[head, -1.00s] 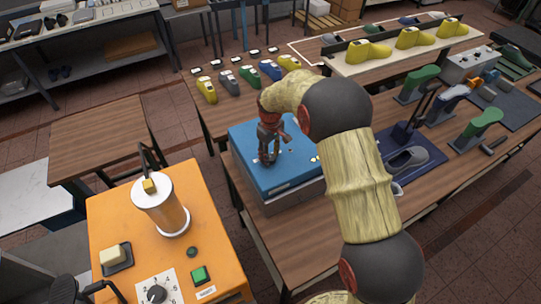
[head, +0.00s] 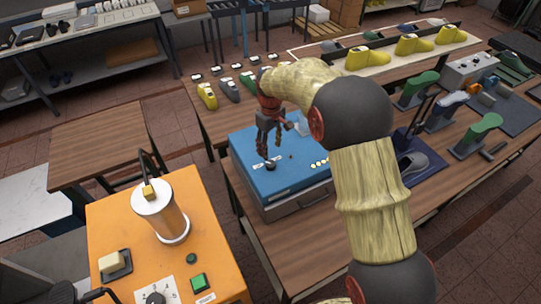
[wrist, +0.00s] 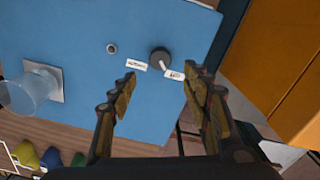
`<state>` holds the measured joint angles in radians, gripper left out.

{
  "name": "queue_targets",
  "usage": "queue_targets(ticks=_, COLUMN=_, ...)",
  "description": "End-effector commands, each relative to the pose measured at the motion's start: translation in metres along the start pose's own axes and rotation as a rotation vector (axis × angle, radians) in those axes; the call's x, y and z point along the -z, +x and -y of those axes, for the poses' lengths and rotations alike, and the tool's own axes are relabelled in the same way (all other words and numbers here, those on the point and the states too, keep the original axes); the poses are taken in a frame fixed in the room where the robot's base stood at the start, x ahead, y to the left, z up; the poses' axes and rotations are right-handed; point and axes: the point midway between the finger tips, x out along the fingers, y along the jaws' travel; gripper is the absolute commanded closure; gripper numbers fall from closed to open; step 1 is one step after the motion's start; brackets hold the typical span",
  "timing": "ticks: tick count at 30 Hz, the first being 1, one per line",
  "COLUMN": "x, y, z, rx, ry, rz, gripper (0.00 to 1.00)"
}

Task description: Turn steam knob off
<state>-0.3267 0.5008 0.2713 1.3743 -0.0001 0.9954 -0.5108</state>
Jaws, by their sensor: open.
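A dark round knob (head: 270,165) sits on top of a blue box (head: 300,178) on the wooden table. In the wrist view the knob (wrist: 160,60) has a white pointer mark aimed at the lower right label (wrist: 174,75). A second label (wrist: 137,65) lies on its left; I cannot read either. My gripper (head: 269,150) points down above the knob, and its fingers (wrist: 160,90) are apart with nothing between them. In the wrist view the knob shows beyond the fingertips, apart from them.
An orange machine (head: 112,225) with a cylinder, a green button and a numbered dial (head: 155,298) stands at the lower left. Coloured shoe lasts (head: 207,95) stand behind the blue box. A clear funnel-like object (wrist: 30,93) is left in the wrist view. Green lasts (head: 475,133) stand right.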

Motion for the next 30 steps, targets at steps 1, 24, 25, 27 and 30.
queue_targets(ticks=1, x=0.001, y=-0.009, z=0.000, rx=-0.001, ry=0.000, rz=-0.002, gripper=0.52)
queue_targets(ticks=24, x=0.000, y=-0.031, z=0.000, rx=0.000, ry=0.001, rz=0.000, gripper=0.52)
queue_targets(ticks=25, x=0.000, y=-0.031, z=0.000, rx=0.000, ry=0.005, rz=0.000, gripper=0.52)
queue_targets(ticks=27, x=0.001, y=-0.031, z=0.000, rx=-0.001, ry=0.026, rz=-0.002, gripper=0.52)
queue_targets(ticks=30, x=-0.002, y=-0.024, z=0.001, rx=0.000, ry=0.091, rz=0.001, gripper=0.52)
